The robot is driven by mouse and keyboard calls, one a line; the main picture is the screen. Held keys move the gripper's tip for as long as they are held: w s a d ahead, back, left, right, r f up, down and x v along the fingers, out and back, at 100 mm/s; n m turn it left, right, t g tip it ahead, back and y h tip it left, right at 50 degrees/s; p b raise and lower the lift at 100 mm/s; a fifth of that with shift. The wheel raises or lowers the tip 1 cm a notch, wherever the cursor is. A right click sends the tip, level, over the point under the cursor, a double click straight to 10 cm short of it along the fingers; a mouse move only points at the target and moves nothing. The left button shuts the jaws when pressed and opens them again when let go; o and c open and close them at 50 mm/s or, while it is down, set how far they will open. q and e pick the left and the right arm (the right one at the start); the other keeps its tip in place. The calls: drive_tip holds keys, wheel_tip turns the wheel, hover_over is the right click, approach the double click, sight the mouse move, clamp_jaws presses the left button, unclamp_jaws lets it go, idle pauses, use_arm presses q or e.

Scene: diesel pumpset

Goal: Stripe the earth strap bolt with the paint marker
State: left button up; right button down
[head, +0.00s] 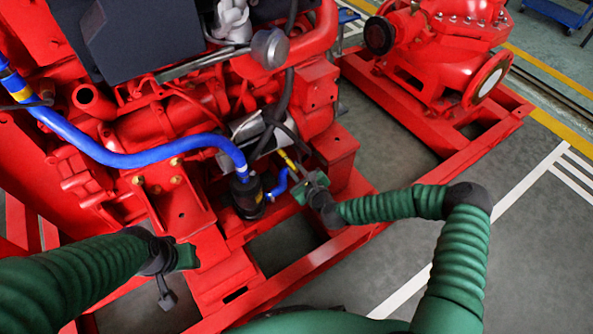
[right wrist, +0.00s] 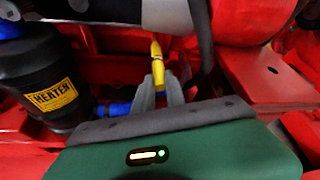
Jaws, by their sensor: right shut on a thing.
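My right gripper (head: 300,180) is shut on a yellow paint marker (head: 288,160), low at the side of the red engine. In the right wrist view the marker (right wrist: 157,62) stands up between the two grey fingertips (right wrist: 160,90), its far end close to the underside of a grey cylindrical part. I cannot make out the earth strap bolt in either view. My left gripper (head: 187,257) is at the lower left, in front of the red frame; its fingers are too unclear to tell their opening.
A black heater canister (head: 246,195) with a yellow label (right wrist: 52,97) stands left of my right gripper. A blue hose (head: 140,158) runs to it, and dark cables (head: 284,105) hang close by. The red base rail (head: 330,250) runs below. Grey floor lies open at right.

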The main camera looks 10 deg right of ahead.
drive_tip(key=shift+w+r, duration=0.1)
drive_tip(key=shift+r, duration=0.2)
idle(0.7)
drive_tip(key=shift+f, duration=0.1)
drive_tip(key=shift+s, duration=0.25)
idle(0.5)
drive_tip(key=shift+s+d+p, duration=0.25)
drive_tip(key=shift+s+d, duration=0.1)
drive_tip(key=shift+s, duration=0.4)
drive_tip(key=shift+s+d+p, duration=0.25)
drive_tip(key=shift+s+d, duration=0.05)
drive_tip(key=shift+s, duration=0.5)
drive_tip(key=shift+s+d+p, duration=0.25)
drive_tip(key=shift+s+d, duration=0.1)
drive_tip(key=shift+s, duration=0.4)
